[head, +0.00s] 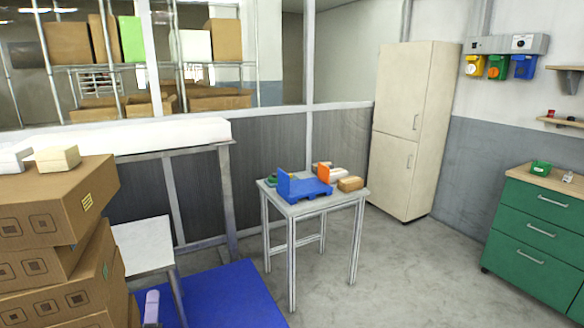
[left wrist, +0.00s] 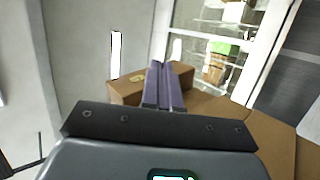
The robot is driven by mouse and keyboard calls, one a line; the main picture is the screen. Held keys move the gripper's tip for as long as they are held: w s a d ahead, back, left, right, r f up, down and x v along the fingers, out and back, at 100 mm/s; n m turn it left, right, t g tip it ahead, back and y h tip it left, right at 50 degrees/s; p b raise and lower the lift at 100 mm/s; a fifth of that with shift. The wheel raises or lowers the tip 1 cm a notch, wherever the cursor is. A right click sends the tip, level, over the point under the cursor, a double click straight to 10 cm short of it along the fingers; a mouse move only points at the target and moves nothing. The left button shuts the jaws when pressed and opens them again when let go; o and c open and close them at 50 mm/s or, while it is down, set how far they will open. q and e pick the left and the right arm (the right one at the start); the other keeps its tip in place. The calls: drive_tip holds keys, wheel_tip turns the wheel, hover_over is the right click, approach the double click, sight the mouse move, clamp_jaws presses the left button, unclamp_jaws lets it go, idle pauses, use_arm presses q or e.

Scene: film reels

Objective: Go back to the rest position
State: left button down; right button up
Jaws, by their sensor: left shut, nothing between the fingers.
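My left gripper (head: 151,308) shows at the bottom left of the head view, as a pale purple finger tip beside the stacked cardboard boxes. In the left wrist view its two purple fingers (left wrist: 164,88) lie together, shut with nothing between them. Cardboard boxes (left wrist: 180,75) show beyond the fingers, apart from them as far as I can tell. My right gripper is in neither view. Most of the left arm is hidden below the head view's edge.
A small grey table (head: 310,207) bears a blue holder (head: 305,190), an orange upright piece (head: 323,173) and a tan block (head: 350,184). Stacked boxes (head: 40,230) crowd the left. A blue mat (head: 235,300) lies on the floor. A green drawer cabinet (head: 540,235) stands right; floor between is clear.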

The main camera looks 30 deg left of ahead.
use_arm(q)
drive_tip(key=d+f+m+g+h, duration=0.2)
drive_tip(key=d+f+m+h, duration=0.25)
drive_tip(key=d, duration=0.35)
drive_tip(key=d+f+m+g+h+p, duration=0.1)
drive_tip(key=d+f+m+g+h, duration=0.3)
drive_tip(key=d, duration=0.4)
drive_tip(key=d+f+m+g+h, duration=0.1)
drive_tip(key=d+f+m+h, duration=0.3)
drive_tip(key=d+f+h, duration=0.3)
drive_tip(key=s+d+f+m+g+h, duration=0.1)
drive_tip(key=s+d+m+g, duration=0.5)
drive_tip(key=d, duration=0.5)
drive_tip(key=s+f+m+g+p, duration=0.15)
drive_tip(key=s+m+g, duration=0.4)
drive_tip(key=s, duration=0.55)
wheel_tip(320, 180, up, 37)
drive_tip(key=p, duration=3.7)
drive_tip(key=shift+w+f+n+g, duration=0.2)
drive_tip(key=shift+w+n+g, duration=0.1)
drive_tip(key=shift+n+g, duration=0.1)
